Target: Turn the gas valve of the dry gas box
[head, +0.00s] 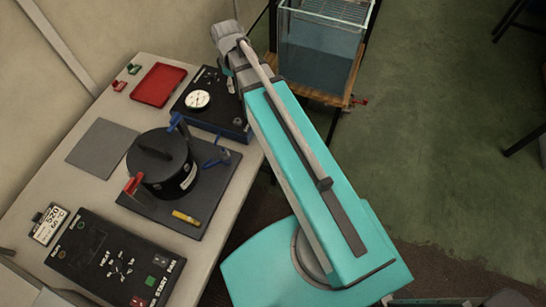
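A clear-walled box (318,58) stands on a wooden stand (322,96) at the top, right of the bench. A small red handle (359,101) shows at the stand's right front corner. I cannot tell whether it is the gas valve. A black box (186,110) with a round white dial (198,99) sits on the bench, left of my arm. No gripper fingers can be made out; my teal arm reaches from the bottom to the upper middle, ending in grey joints beside the clear box.
On the bench (82,217), a black lidded cylinder (161,167) with red and blue clamps stands on a dark plate (203,220). A loose blue part (217,160), yellow item (185,217), red tray (158,85) and control panel (110,262) lie around it. Green floor (440,150) at right is mostly clear.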

